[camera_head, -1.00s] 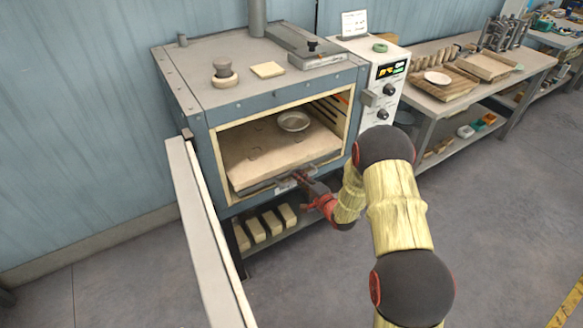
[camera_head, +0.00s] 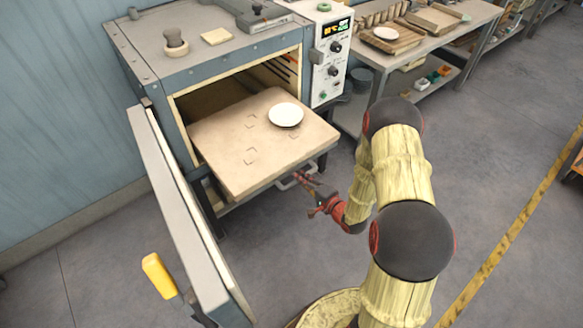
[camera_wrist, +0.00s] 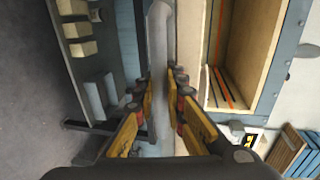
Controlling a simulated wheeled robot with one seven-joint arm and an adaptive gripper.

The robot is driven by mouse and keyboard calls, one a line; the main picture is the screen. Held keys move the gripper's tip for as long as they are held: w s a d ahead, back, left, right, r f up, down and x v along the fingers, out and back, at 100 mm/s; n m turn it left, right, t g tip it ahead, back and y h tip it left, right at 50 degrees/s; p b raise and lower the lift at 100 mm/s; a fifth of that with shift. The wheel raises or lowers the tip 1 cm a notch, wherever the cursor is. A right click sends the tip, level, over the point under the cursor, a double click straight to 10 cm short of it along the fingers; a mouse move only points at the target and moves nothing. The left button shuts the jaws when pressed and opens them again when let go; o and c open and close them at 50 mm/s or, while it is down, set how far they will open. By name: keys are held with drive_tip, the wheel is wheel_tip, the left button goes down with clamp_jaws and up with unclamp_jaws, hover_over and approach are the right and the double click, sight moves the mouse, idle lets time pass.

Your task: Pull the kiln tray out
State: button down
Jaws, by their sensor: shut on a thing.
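The kiln tray (camera_head: 225,150) is a flat beige slab that sticks well out of the kiln's open front. A white plate (camera_head: 286,115) lies on it toward the right back. A grey bar handle (camera_head: 285,184) is at the tray's front edge. My gripper (camera_head: 306,180) is at that handle, with its fingers around the bar. In the wrist view my gripper (camera_wrist: 160,95) has a finger on each side of the grey handle bar (camera_wrist: 160,50). The exact contact at the fingertips is partly hidden.
The kiln (camera_head: 200,60) stands against the blue wall, its door (camera_head: 175,195) swung open at the left, with a yellow door handle (camera_head: 158,275). A workbench (camera_head: 425,50) stands to the right. The floor in front is mostly clear.

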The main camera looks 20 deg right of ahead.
drive_tip(key=f+p+v, duration=0.1)
drive_tip(key=v, duration=0.5)
drive_tip(key=shift+s+f, duration=0.25)
drive_tip(key=shift+s, duration=0.25)
drive_tip(key=shift+d, duration=0.15)
drive_tip(key=c, duration=1.8)
unclamp_jaws()
drive_tip(key=shift+w, duration=0.1)
drive_tip(key=v, duration=1.2)
